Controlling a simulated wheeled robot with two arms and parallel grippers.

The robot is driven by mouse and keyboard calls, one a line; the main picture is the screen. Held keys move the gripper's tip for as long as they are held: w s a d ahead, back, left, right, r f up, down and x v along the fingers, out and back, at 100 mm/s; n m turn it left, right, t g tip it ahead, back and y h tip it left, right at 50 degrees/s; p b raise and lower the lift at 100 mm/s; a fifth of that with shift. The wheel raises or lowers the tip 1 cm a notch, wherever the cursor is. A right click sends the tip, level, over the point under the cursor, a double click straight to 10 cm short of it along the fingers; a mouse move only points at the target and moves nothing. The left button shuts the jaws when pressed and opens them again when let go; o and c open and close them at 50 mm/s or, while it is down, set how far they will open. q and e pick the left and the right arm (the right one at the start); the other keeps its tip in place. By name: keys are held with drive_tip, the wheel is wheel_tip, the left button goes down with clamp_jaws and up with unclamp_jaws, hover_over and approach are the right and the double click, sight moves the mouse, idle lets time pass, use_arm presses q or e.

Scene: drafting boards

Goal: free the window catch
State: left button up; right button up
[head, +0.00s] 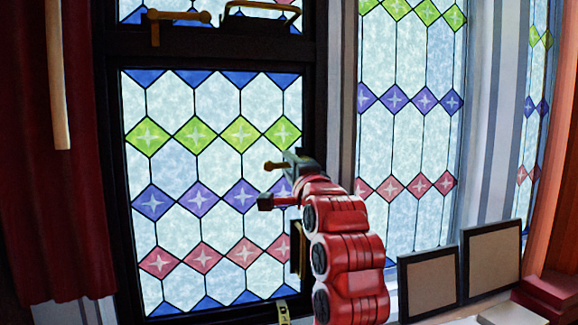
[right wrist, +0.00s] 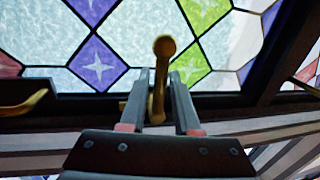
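A brass catch handle with a rounded knob shows in the right wrist view (right wrist: 162,50), standing between the two fingers of my right gripper (right wrist: 164,100). A gap shows on its right side; contact on the left is unclear. In the head view my right gripper (head: 278,184) is at the right side of the dark-framed stained-glass window (head: 220,190), and the brass handle's end (head: 273,166) sticks out beside it. The gripper hides the rest of the handle. The fingers are apart. The window looks closed. My left gripper is not in view.
Another brass handle (head: 178,17) is on the upper window rail. A brass fitting (head: 296,248) is low on the right frame. Two framed boards (head: 428,282) (head: 492,258) stand at the right. A dark red curtain (head: 65,220) and wooden pole (head: 57,80) hang left.

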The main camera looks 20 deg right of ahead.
drive_tip(key=shift+s+f+b, duration=0.15)
drive_tip(key=shift+s+b, duration=0.15)
drive_tip(key=shift+s, duration=0.05)
drive_tip(key=s+f+b, duration=0.3)
drive_tip(key=s+b, duration=0.6)
drive_tip(key=s, duration=0.7)
drive_tip(key=shift+s+d, duration=0.2)
drive_tip(key=shift+d, duration=0.15)
